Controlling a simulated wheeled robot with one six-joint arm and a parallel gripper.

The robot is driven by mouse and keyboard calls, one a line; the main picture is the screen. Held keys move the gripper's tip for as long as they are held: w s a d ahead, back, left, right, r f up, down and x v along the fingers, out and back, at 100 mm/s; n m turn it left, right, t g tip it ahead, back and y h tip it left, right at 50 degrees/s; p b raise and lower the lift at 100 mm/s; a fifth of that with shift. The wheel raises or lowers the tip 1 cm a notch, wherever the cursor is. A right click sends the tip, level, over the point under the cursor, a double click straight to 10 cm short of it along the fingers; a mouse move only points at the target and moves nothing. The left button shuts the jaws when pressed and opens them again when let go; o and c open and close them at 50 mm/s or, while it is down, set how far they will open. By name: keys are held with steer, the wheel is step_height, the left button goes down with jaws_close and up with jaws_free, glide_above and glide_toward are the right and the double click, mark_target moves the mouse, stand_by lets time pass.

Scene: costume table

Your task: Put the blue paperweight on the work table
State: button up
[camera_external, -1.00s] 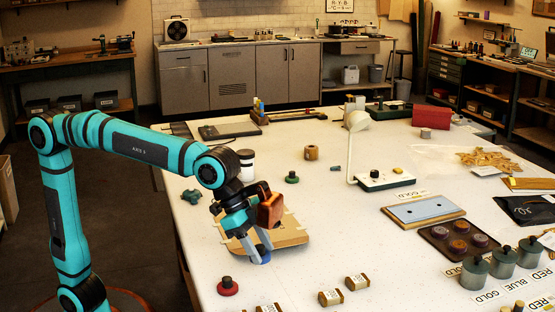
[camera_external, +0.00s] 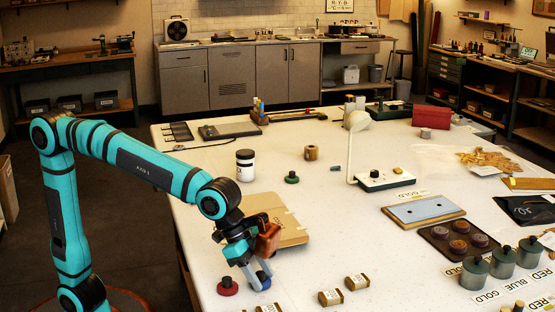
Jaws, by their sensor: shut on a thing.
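The blue paperweight (camera_external: 264,281) is a small round weight, held between the fingertips of my gripper (camera_external: 257,277). My gripper points down and is shut on it. It is just in front of the tan board, low over the white work table (camera_external: 335,235); I cannot tell whether its underside touches the tabletop. The fingers hide part of it.
A red weight (camera_external: 227,287) stands close to the left of my gripper. The tan board (camera_external: 292,232) lies behind it, and a green weight (camera_external: 291,177) stands farther back. Small labelled blocks (camera_external: 331,297) lie to the right. The table's middle is clear.

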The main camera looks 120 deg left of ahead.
steer(key=o, duration=1.2)
steer(key=shift+c, duration=0.2)
steer(key=v, duration=1.2)
steer(key=shift+d+r, duration=0.1)
steer(key=s+d+r+t, duration=0.1)
steer(key=s+r+t, duration=0.1)
steer(key=s, duration=0.8)
steer(key=s+d+r+t, duration=0.1)
steer(key=s+t, duration=0.4)
steer(key=s, duration=0.6)
steer(key=s+d+r+t, duration=0.1)
steer(key=s+t, duration=0.3)
steer(key=s, duration=0.6)
steer(key=shift+s+r, duration=0.3)
steer(key=shift+r, duration=0.55)
